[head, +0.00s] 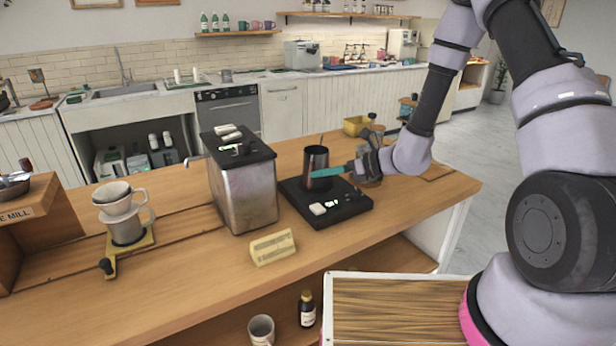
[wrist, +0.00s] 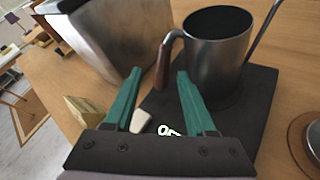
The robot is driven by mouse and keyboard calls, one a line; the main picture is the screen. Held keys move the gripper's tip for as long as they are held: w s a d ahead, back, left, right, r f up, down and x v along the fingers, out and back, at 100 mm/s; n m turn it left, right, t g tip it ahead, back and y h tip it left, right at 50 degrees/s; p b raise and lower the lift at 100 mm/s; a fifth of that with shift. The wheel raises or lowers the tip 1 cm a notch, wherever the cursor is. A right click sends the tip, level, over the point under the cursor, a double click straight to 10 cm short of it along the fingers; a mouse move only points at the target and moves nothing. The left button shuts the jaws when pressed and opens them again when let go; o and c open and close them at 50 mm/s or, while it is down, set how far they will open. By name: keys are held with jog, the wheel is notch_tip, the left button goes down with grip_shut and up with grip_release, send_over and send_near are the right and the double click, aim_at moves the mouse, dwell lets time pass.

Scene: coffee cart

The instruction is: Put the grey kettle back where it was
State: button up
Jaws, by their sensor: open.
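The grey kettle (head: 316,160) stands upright on a black base (head: 340,210) with a small lit display. It also shows in the wrist view (wrist: 220,55), with a brown handle facing my gripper and a thin spout at the right. My gripper (head: 330,172) is beside the kettle at its right in the head view. In the wrist view my gripper (wrist: 158,75) is open, with two teal fingers apart. The handle (wrist: 164,62) shows between and just beyond the fingertips; I cannot tell whether they touch it. Nothing is held.
A metal box with a black top (head: 242,185) stands left of the black base. A yellow block (head: 272,247) lies in front of it. A white dripper on a stand (head: 122,215) is farther left. A jar (head: 368,165) stands near my gripper. The counter's front right is clear.

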jog(key=s+d+r+n+g+h, duration=0.1)
jog(key=s+d+r+n, duration=0.25)
jog(key=r, duration=0.25)
jog(key=s+d+r+n+g+h, duration=0.1)
jog(key=s+d+r+n, duration=0.1)
jog(key=r+n, duration=0.3)
jog(key=s+d+r+n+g+h, duration=0.1)
jog(key=s+d+r+n, duration=0.2)
jog(key=r, duration=0.3)
jog(key=s+d+r+n+t+h, duration=0.6)
jog(key=s+d+r, duration=0.5)
jog(key=d+r, duration=0.4)
jog(key=d+n+h, duration=0.1)
jog(key=n+h, duration=0.1)
jog(key=n, duration=0.1)
jog(key=shift+s+d+r+n+t, duration=0.2)
jog(key=shift+s+d+n+t, duration=0.1)
jog(key=shift+s+d+n, duration=0.1)
